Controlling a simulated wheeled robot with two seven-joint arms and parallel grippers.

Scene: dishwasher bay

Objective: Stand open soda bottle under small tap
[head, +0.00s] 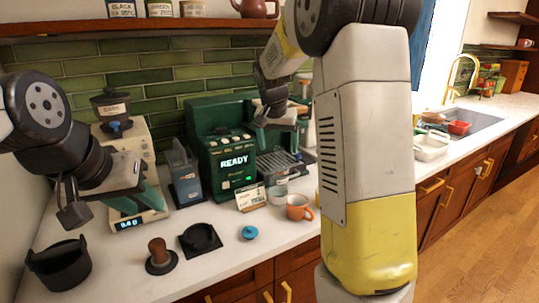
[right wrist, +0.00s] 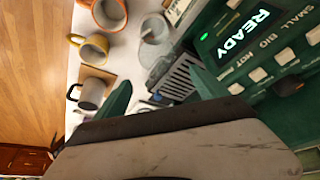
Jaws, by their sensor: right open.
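I cannot make out a soda bottle in either view. The green machine (head: 220,150) with a lit READY display stands against the tiled wall, and its front panel also shows in the right wrist view (right wrist: 262,52). I cannot tell which part is the small tap. My right gripper (head: 283,126) is in front of the machine's upper right part. In the right wrist view its two green fingers (right wrist: 160,95) are spread with nothing between them. My left gripper (head: 146,188) is over the counter by the scale (head: 135,218); its finger gap is not clear.
An orange mug (head: 299,208), a small sign (head: 250,197), a blue-topped item (head: 249,232), a black stand (head: 200,239), a tamper (head: 160,257) and a black bin (head: 60,266) crowd the counter. A sink with a brass faucet (head: 463,62) lies far right.

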